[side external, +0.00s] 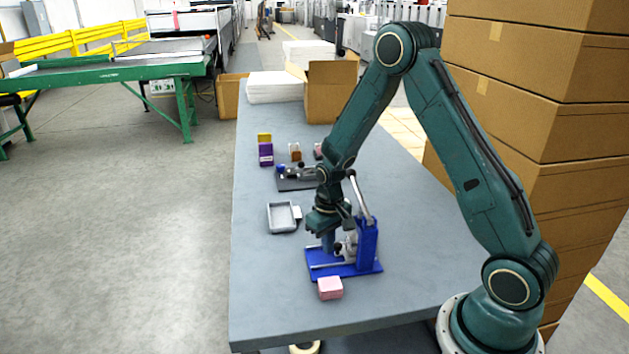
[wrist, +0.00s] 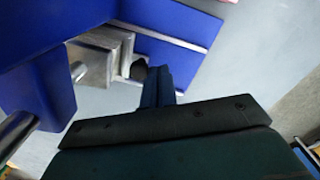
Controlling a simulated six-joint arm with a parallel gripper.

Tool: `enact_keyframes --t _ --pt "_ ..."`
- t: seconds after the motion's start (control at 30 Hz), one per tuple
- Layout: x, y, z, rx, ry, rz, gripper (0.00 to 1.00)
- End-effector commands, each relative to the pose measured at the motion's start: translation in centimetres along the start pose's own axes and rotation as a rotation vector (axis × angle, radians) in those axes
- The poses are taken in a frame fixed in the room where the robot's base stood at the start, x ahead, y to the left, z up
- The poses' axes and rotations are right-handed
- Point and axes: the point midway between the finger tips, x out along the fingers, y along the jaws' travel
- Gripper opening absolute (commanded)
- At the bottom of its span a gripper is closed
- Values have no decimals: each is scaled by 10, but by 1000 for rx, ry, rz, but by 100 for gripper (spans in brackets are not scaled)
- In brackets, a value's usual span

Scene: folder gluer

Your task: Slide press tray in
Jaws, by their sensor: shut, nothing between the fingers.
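The blue press (side external: 367,246) stands on the table, with a flat blue base, an upright block and a silver lever raised toward my arm. In the wrist view its blue body (wrist: 35,75) fills the upper left. The silver press tray (wrist: 100,55) sits at the base beside a metal rail, and a black knob (wrist: 138,69) sticks out from it. My gripper (side external: 328,247) is shut and empty, low over the press base. In the wrist view its closed fingers (wrist: 158,80) are right beside the knob; I cannot tell whether they touch. My wrist hides part of the press.
A pink block (side external: 330,288) lies in front of the press. A grey open dish (side external: 283,218) lies behind it to the left. A dark fixture (side external: 295,183), small coloured boxes (side external: 265,152) and an open carton (side external: 329,95) stand farther back. The table's left front (side external: 270,300) is clear.

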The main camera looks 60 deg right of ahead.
Motion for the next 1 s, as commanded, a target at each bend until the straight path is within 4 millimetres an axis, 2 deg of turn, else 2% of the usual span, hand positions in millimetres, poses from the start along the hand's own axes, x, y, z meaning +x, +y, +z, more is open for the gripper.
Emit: enact_keyframes --t 0.63,1.0 --pt "-1 -5 -3 0 1 0 0" --pt "-17 -5 -4 0 2 0 0"
